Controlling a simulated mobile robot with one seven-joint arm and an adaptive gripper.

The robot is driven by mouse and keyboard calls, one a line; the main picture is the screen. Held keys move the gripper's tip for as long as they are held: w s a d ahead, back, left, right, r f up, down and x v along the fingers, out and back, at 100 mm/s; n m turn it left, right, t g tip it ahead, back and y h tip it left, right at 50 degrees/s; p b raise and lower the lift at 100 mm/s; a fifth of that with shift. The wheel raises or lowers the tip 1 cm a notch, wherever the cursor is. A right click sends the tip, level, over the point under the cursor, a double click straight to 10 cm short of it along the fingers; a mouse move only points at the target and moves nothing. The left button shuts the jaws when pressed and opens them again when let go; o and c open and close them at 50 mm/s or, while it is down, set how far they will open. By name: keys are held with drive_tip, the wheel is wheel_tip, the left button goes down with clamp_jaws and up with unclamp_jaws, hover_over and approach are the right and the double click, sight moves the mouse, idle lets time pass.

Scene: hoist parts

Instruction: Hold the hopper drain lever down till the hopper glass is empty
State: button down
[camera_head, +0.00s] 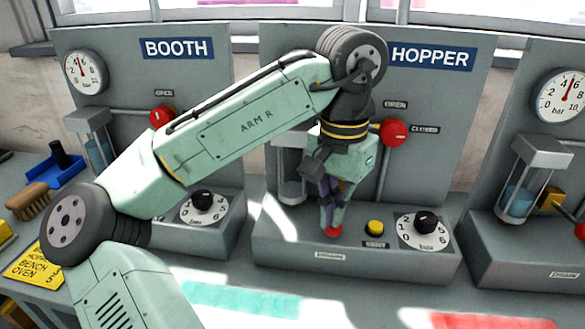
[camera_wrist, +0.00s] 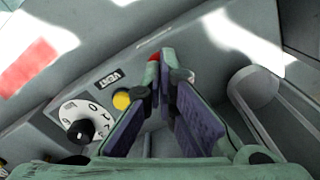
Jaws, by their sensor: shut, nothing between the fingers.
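The hopper station (camera_head: 408,263) stands in the middle, under a blue HOPPER sign (camera_head: 432,57). My gripper (camera_head: 331,222) points down at its base with the fingers shut and nothing held between them. The fingertips are at a small red knob (camera_head: 333,231), likely the drain lever's end; red also shows just beyond the tips in the wrist view (camera_wrist: 153,58). I cannot tell whether they touch or how far the lever is down. The hopper glass (camera_head: 291,185) is partly hidden behind my arm; its visible part looks grey, and its level cannot be read.
Right of my gripper are a yellow button (camera_head: 375,228) and a black dial knob (camera_head: 426,222). A red valve knob (camera_head: 394,132) is on the panel above. The BOOTH station (camera_head: 203,240) is left; another station with blue liquid in its glass (camera_head: 519,203) is right.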

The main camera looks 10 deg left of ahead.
wheel_tip(320, 180, up, 7)
drive_tip(key=p, duration=0.8)
drive_tip(key=shift+s, duration=0.1)
drive_tip(key=s+r+p, duration=0.1)
drive_tip(key=s+r, duration=0.2)
drive_tip(key=s, duration=0.6)
drive_tip(key=shift+s+p, duration=0.3)
drive_tip(key=shift+s, duration=0.1)
drive_tip(key=c, duration=2.3)
unclamp_jaws()
